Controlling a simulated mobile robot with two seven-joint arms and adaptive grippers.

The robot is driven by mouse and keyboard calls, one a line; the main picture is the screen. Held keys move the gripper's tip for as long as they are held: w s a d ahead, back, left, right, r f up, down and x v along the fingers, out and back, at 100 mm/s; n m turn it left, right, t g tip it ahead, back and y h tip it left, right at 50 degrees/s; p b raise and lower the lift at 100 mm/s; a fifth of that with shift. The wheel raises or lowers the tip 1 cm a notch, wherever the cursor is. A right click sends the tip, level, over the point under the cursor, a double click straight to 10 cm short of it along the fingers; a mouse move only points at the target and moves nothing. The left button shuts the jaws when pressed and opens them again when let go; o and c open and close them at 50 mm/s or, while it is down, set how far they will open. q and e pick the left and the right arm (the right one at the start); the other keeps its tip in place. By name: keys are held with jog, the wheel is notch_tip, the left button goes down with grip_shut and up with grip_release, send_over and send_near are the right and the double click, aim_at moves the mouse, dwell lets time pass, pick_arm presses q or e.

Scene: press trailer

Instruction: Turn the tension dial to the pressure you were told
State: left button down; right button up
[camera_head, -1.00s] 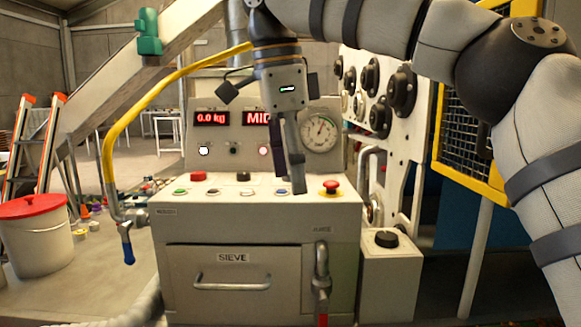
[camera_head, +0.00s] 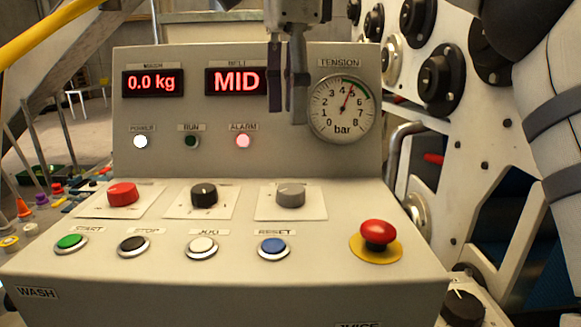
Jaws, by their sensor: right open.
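The round tension gauge (camera_head: 342,120) is at the right of the upright panel, and its needle points between 4 and 5 bar. A grey knob (camera_head: 290,194), a black knob (camera_head: 204,194) and a red knob (camera_head: 122,193) sit in a row on the sloped console. Another black knob (camera_head: 463,306) is on a low box at the lower right. I cannot read which knob is the tension dial. My right gripper (camera_head: 287,116) hangs open and empty in front of the panel, left of the gauge and above the grey knob. My left gripper is out of view.
A red emergency button (camera_head: 377,234) sticks up at the console's right. Several push buttons, including a blue one (camera_head: 274,247), line the front. Displays read 0.0 kg and MID; the alarm lamp (camera_head: 243,141) is lit. A white perforated plate (camera_head: 470,150) with rollers stands at right.

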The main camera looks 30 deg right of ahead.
aim_at(291, 188)
jog(key=f, duration=1.1)
jog(key=shift+s+a+f, duration=0.15)
jog(key=shift+s, duration=0.15)
jog(key=c, duration=1.2)
